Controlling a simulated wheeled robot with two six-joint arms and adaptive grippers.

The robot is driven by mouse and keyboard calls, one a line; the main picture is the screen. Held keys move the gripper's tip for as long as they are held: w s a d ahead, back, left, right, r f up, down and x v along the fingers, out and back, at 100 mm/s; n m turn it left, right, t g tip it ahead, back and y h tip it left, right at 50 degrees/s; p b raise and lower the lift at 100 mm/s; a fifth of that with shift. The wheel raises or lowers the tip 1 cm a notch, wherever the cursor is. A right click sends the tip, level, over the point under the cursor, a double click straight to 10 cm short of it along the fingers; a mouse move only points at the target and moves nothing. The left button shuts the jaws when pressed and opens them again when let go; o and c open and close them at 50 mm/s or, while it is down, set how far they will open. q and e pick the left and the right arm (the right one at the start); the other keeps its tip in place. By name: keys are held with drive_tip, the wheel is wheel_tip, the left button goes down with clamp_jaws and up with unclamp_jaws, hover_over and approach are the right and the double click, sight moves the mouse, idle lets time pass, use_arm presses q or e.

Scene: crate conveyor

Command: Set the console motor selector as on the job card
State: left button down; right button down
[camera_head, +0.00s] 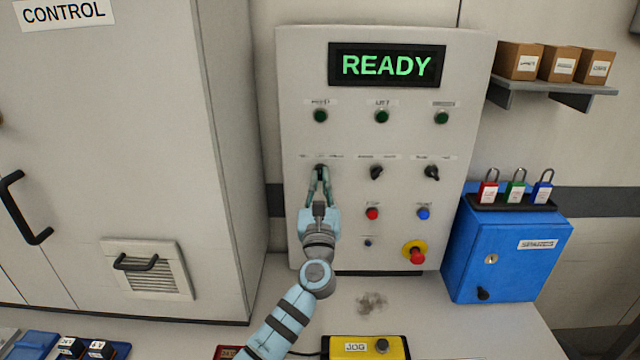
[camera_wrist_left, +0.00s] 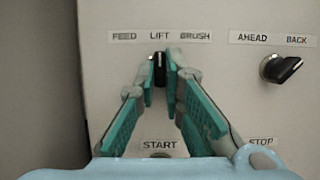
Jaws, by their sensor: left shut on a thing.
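The console (camera_head: 295,70) stands upright with a screen (camera_head: 387,65) reading READY in green. My left gripper (camera_head: 320,174) is shut on the left black selector knob of the middle row. In the left wrist view the selector knob (camera_wrist_left: 160,68) sits between the fingertips, under a label (camera_wrist_left: 160,37) reading FEED, LIFT, BRUSH. The knob looks upright, with its pale mark towards LIFT; the fingers hide its sides. I cannot make out a job card. My right gripper is not in view.
Two other selectors (camera_head: 376,173) (camera_head: 432,173) sit to the right, with red (camera_head: 372,213) and blue (camera_head: 423,213) buttons and a red emergency knob (camera_head: 416,254) below. A blue box (camera_head: 515,250) with padlocks stands at right. A yellow JOG box (camera_head: 358,347) lies in front.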

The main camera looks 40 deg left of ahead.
use_arm(q)
drive_tip(key=shift+r, duration=0.35)
drive_tip(key=c, duration=1.7)
unclamp_jaws()
drive_tip(key=shift+f, duration=0.2)
drive_tip(key=v, duration=1.2)
drive_tip(key=shift+f, duration=0.15)
drive_tip(key=shift+w+a, duration=0.1)
